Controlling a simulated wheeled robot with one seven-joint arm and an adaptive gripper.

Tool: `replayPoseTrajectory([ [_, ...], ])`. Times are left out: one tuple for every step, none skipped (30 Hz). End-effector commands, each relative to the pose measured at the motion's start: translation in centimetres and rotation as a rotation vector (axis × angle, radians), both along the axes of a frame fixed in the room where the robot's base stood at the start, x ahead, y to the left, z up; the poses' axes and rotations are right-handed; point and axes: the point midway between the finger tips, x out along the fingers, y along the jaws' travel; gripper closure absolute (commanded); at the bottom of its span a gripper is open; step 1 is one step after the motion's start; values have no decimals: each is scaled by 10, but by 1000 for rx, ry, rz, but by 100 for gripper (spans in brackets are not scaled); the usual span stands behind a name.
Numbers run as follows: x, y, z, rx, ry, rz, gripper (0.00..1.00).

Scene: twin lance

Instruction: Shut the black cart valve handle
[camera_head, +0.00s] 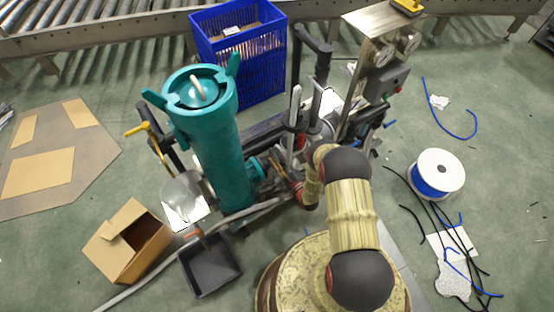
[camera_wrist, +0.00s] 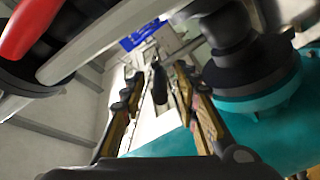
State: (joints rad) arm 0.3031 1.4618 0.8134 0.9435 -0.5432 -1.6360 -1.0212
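The cart carries a tall teal cylinder (camera_head: 215,150), grey pipes and a gauge panel (camera_head: 375,60). My arm reaches into the cart's middle in the head view, where my gripper is mostly hidden among the pipes. In the wrist view my gripper (camera_wrist: 157,72) has its two fingers apart. A narrow black part (camera_wrist: 158,84), which looks like the black valve handle, shows between the fingers, with gaps visible on both sides. I cannot tell how far ahead of the fingertips it is, or whether anything touches it.
In the wrist view, a grey pipe (camera_wrist: 110,42) and a red grip (camera_wrist: 28,27) are close on the left; a black and teal fitting (camera_wrist: 250,75) is close on the right. A blue crate (camera_head: 240,50), cardboard box (camera_head: 128,243), black tray (camera_head: 210,266) and cable spool (camera_head: 437,172) surround the cart.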

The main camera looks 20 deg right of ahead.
Motion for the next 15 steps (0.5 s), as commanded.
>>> replayPoseTrajectory([
  [0, 0, 0, 0, -1, -1, 69],
  [0, -1, 0, 0, -1, -1, 69],
  [-2, -1, 0, 0, 0, -1, 69],
  [-3, -2, 0, 0, 0, -1, 69],
  [-6, -3, 0, 0, 0, -2, 69],
  [-10, -4, 0, 1, 1, -3, 69],
  [-14, -5, 0, 1, 2, -2, 69],
  [-18, -6, -1, 1, 3, -3, 69],
  [-25, -7, -1, 1, 3, -3, 69],
  [-31, -9, -1, 0, 3, -4, 69],
  [-37, -11, -1, 1, 3, -4, 69],
  [-45, -12, -1, 2, 4, -5, 69],
  [-51, -14, 0, 1, 2, -5, 69],
  [-57, -16, 0, 1, 2, -5, 69],
  [-65, -18, 0, 1, 2, -5, 69],
])
